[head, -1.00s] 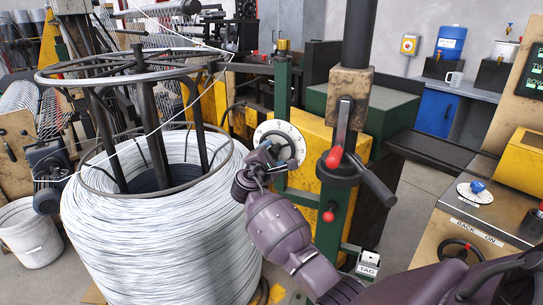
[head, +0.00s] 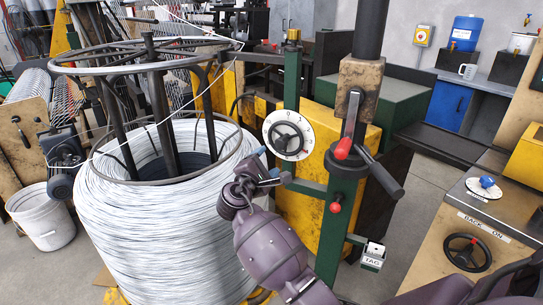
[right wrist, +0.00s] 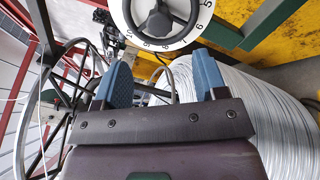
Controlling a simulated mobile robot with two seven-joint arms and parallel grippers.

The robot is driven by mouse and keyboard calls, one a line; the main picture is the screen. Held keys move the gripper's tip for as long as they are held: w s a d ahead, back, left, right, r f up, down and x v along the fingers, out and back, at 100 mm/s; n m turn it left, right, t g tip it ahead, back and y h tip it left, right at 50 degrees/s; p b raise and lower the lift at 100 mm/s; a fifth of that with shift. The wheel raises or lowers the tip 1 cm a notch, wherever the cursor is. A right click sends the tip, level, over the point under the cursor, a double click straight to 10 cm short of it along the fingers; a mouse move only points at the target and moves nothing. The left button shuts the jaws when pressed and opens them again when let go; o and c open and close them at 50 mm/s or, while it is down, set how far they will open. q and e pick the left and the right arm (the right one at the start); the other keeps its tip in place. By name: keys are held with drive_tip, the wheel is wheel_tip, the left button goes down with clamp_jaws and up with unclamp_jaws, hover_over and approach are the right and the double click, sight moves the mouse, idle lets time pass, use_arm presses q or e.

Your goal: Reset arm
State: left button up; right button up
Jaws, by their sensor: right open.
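My right arm reaches up from the bottom of the head view. Its gripper (head: 275,165) is open and empty, just below and left of a white numbered dial (head: 288,135) with a dark handwheel. In the right wrist view the two blue fingers of the gripper (right wrist: 163,75) stand wide apart with nothing between them. The dial (right wrist: 160,18) is beyond them at the top, apart from the fingertips. My left gripper is not in view.
A large coil of pale wire (head: 180,240) stands left of my gripper, under a dark ring frame (head: 140,58). A green post with a red-knobbed lever (head: 341,149) is to the right. A control bench with a black handwheel (head: 467,252) is at the far right.

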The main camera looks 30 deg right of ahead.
drive_tip(key=shift+s+a, duration=0.2)
drive_tip(key=shift+a, duration=0.1)
idle(0.4)
drive_tip(key=w+a+m+t+y, duration=0.3)
drive_tip(key=w+a+t+y, duration=0.1)
drive_tip(key=y, duration=0.1)
drive_tip(key=s+a+f+m+t+y, duration=0.2)
drive_tip(key=s+a+f+m+y, duration=0.25)
drive_tip(key=s+f+y, duration=0.4)
drive_tip(key=s+f+m+g, duration=0.1)
drive_tip(key=s+f, duration=0.5)
drive_tip(key=s, duration=0.3)
drive_tip(key=s+d+f+m+g+y, duration=0.1)
drive_tip(key=s+f+m+g, duration=0.1)
drive_tip(key=s+f, duration=0.4)
drive_tip(key=s+f+m+g+y, duration=0.1)
drive_tip(key=s+f, duration=0.5)
drive_tip(key=s, duration=0.8)
drive_tip(key=shift+d+f+m+g, duration=0.3)
drive_tip(key=shift+f+m, duration=0.05)
drive_tip(key=shift+f, duration=0.05)
